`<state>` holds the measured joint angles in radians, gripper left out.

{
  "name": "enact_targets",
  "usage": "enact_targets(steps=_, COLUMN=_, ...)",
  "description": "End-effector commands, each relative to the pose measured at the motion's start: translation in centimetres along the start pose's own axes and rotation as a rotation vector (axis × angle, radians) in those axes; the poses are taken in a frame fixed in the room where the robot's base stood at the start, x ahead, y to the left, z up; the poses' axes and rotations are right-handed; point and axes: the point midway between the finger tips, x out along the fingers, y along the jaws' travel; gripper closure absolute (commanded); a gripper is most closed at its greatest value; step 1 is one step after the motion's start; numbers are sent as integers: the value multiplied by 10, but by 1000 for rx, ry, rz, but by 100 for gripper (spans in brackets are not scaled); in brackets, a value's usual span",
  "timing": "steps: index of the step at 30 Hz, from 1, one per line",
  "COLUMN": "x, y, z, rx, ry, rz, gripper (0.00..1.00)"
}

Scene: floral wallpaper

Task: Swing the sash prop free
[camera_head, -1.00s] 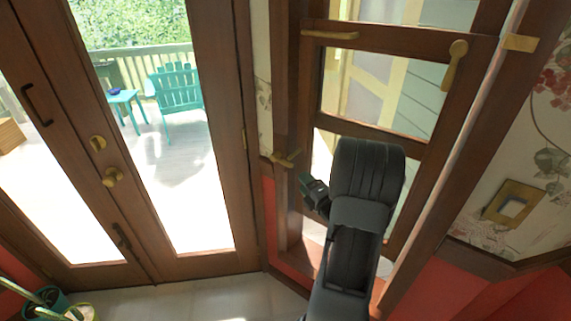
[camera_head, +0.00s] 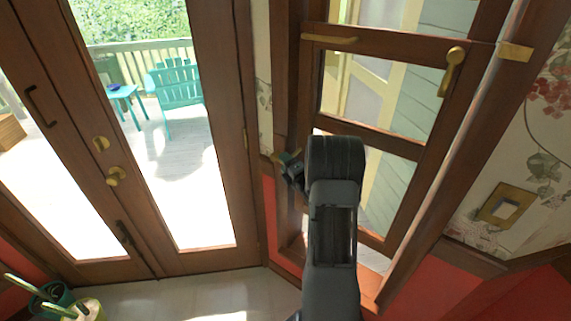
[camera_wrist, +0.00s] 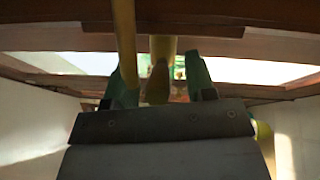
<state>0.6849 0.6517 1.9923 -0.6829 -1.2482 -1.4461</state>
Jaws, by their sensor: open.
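A second brass rod (camera_wrist: 127,45) stands in front of the left finger.
A glazed double door (camera_head: 215,150) stands at the left. A brass wall plate (camera_head: 505,206) is at the right. A green can (camera_head: 50,298) stands at lower left.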

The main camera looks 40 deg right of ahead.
Motion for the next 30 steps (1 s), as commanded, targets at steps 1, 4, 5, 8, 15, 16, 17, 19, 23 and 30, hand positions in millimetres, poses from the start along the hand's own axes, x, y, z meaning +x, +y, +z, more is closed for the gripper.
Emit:
enact_targets(steps=1, x=0, y=0, z=0, rx=0, ry=0, rz=0, gripper=49)
enact_targets(steps=4, x=0, y=0, z=0, rx=0, ry=0, rz=0, gripper=49)
enact_targets(steps=5, x=0, y=0, z=0, rx=0, ry=0, rz=0, gripper=51)
enact_targets(steps=8, x=0, y=0, z=0, rx=0, ry=0, rz=0, gripper=61)
enact_targets(steps=15, x=0, y=0, z=0, rx=0, ry=0, rz=0, gripper=84)
enact_targets(steps=16, x=0, y=0, z=0, rx=0, ry=0, rz=0, gripper=87)
enact_targets(steps=17, x=0, y=0, z=0, rx=0, ry=0, rz=0, gripper=90)
enact_targets(steps=19, x=0, y=0, z=0, rx=0, ry=0, rz=0, gripper=96)
enact_targets(steps=23, x=0, y=0, z=0, rx=0, ry=0, rz=0, gripper=100)
enact_targets(steps=30, x=0, y=-2, z=0, rx=2, ry=-1, rz=6, gripper=100)
